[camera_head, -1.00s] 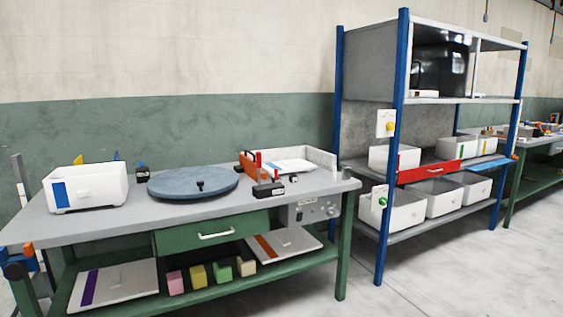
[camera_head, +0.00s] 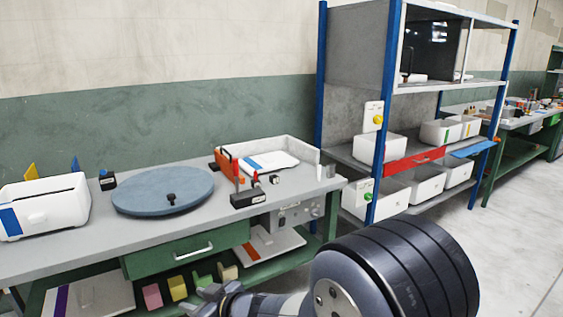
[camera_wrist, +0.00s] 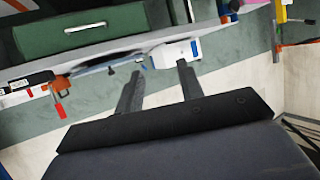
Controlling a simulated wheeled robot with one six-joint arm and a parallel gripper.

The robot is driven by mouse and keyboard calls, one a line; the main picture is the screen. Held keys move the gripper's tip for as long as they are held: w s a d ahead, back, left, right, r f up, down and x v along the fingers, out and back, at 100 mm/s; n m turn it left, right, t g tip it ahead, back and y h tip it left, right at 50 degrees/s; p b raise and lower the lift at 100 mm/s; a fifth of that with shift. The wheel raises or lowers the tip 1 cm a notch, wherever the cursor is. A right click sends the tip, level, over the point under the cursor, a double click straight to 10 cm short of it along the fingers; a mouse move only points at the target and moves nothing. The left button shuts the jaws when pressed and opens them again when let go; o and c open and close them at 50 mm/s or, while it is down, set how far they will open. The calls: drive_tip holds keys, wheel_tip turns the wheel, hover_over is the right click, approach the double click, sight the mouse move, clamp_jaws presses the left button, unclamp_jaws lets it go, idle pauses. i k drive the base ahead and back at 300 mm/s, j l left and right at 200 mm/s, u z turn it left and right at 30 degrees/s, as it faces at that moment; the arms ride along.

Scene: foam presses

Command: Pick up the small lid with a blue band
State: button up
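The small flat white lid with a blue band (camera_head: 278,160) lies inside a low grey-walled bay at the back right of the workbench. My gripper (camera_wrist: 159,78) is open and empty in the wrist view, with its two dark fingers apart. The wrist view is upside down and shows the bench edge and the white box with its blue mark beyond the fingers. I cannot make out the lid there. In the head view my arm fills the lower right, in front of the bench and well short of the lid.
A white box with a blue band (camera_head: 45,208) stands at the bench's left. A round blue-grey disc (camera_head: 150,192) lies mid-bench. A black block (camera_head: 247,199) and upright red-handled tools stand before the lid. Larger banded lids (camera_head: 272,247) lie on the lower shelf.

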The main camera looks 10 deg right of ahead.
sight(263, 163)
drive_tip(key=i+z, duration=0.2)
drive_tip(key=i, duration=0.35)
drive_tip(key=i+j+z, duration=0.15)
drive_tip(key=i, duration=0.4)
drive_tip(key=i+j+z, duration=0.2)
drive_tip(key=i, duration=0.3)
drive_tip(key=i+j+z, duration=0.2)
drive_tip(key=i, duration=0.35)
drive_tip(key=i+j+z, duration=0.15)
drive_tip(key=i+j, duration=0.15)
drive_tip(key=i, duration=0.2)
